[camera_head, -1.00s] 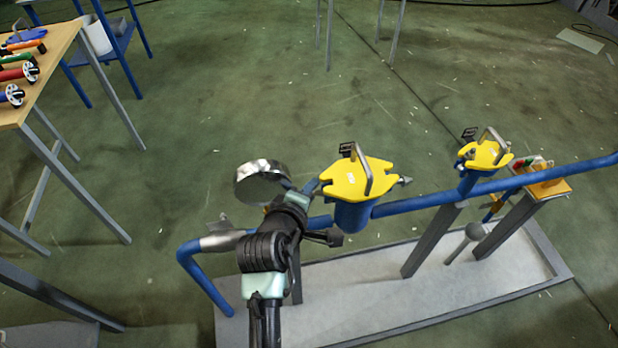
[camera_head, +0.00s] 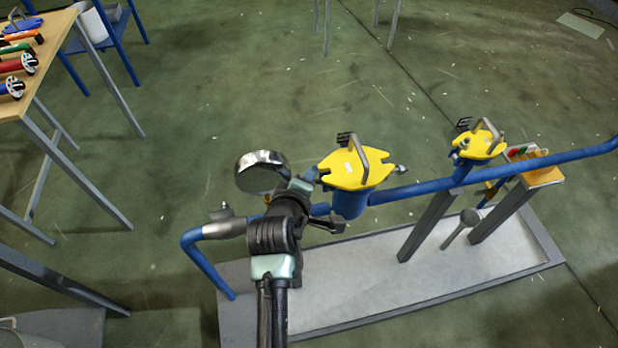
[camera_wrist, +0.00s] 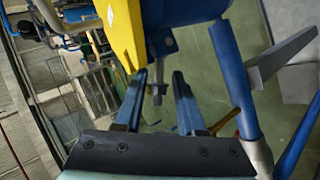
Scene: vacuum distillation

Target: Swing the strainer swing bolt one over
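The large strainer has a yellow cover (camera_head: 345,178) with a grey handle and a blue body (camera_head: 350,204), and stands on the blue pipe. Its right swing bolt (camera_head: 401,170) sticks out past the cover's right ear. In the wrist view the yellow cover (camera_wrist: 122,28) is at upper left. A grey bolt with a nut (camera_wrist: 158,90) shows between the fingers of my gripper (camera_wrist: 159,75). The fingers are apart, one on each side of the bolt, with no clear contact. In the head view my arm hides the fingers at the cover's left side.
A round gauge (camera_head: 262,172) stands close left of my wrist. The blue pipe (camera_head: 430,187) runs above a grey tray (camera_head: 375,290). A tool table (camera_head: 50,65) is at left.

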